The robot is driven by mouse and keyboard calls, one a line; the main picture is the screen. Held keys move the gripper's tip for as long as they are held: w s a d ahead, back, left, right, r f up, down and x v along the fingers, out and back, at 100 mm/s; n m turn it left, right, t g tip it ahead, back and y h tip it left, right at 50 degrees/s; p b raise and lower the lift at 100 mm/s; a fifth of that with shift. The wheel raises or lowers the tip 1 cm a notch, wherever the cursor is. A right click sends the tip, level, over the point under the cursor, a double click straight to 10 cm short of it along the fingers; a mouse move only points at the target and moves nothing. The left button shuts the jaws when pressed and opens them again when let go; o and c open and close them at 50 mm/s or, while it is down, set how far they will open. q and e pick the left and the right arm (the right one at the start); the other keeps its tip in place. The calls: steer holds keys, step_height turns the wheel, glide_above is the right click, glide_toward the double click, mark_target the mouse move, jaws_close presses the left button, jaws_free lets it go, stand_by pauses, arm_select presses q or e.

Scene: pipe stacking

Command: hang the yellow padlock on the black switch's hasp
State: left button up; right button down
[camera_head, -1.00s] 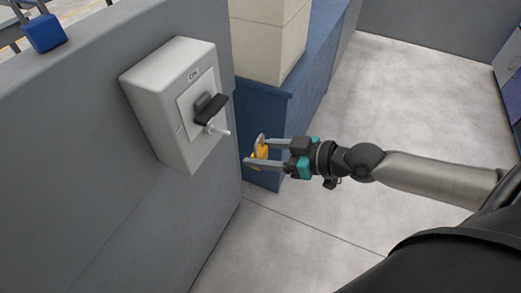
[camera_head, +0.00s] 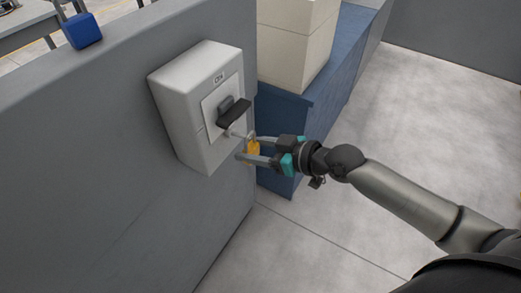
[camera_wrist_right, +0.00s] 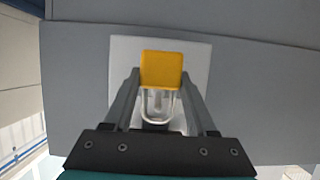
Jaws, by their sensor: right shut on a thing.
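The black switch (camera_head: 234,113) sits on the front of a pale grey box fixed to a grey wall. Its light hasp (camera_head: 238,134) sticks out just below the handle. My right gripper (camera_head: 246,149) is shut on the yellow padlock (camera_head: 253,147), close to the hasp's right side. In the right wrist view the padlock's yellow body (camera_wrist_right: 162,69) is between my right fingers (camera_wrist_right: 161,77), with its pale shackle (camera_wrist_right: 158,106) toward the gripper's base. Whether the shackle is around, touching or beside the hasp cannot be told. My left gripper is not in view.
The pale grey switch box (camera_head: 180,95) projects from the grey wall (camera_head: 90,150). A beige box (camera_head: 290,55) stands on a blue cabinet (camera_head: 280,125) behind the gripper. Open floor lies to the right.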

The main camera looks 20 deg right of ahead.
steer(key=shift+w+a, duration=0.65)
steer(key=shift+w, duration=0.1)
steer(key=shift+x, duration=0.85)
steer(key=shift+f, duration=0.1)
steer(key=shift+c, duration=0.6)
jaws_free()
steer(key=p+v, duration=0.2)
steer(key=v, duration=1.3)
